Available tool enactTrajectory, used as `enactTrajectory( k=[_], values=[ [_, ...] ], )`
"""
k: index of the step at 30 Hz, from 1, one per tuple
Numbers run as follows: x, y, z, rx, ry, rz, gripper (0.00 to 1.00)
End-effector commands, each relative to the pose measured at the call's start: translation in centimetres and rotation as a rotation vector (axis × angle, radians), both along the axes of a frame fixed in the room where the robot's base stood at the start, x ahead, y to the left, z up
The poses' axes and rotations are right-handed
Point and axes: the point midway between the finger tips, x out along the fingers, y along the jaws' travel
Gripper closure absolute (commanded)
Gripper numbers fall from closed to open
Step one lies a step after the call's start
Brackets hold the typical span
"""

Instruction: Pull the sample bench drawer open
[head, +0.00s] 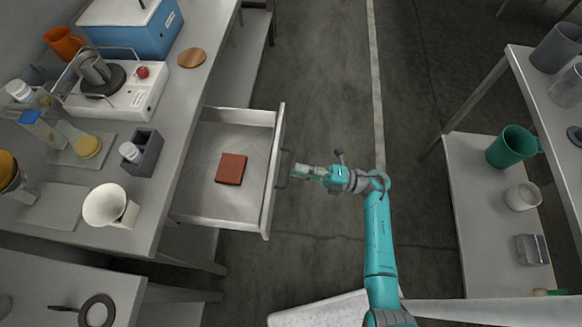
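The sample bench drawer (204,192) stands pulled out from under the bench top on the left in the head view. Its front panel (272,175) faces right and carries a dark bar handle (284,168). A flat red-brown block (231,168) lies inside the drawer. My gripper (298,172) is just to the right of the handle and points left at it. It is too small to tell whether the fingers touch the handle or how far apart they are.
The bench top (190,95) holds a stirrer (115,95), a blue box (140,30), a white funnel (104,205) and several bottles. A shelf (470,200) with a green jug (511,147) stands at the right. The floor (325,80) between them is clear.

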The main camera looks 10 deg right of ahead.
Motion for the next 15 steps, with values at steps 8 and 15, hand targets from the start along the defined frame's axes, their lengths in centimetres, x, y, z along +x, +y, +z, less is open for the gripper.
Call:
enactTrajectory(
  k=[8,15],
  values=[
    [-1.7,-5.0,-1.0,0.001,0.001,-0.005,0.80],
    [-2.5,-7.1,-1.5,0.000,0.000,-0.002,0.80]
  ],
)
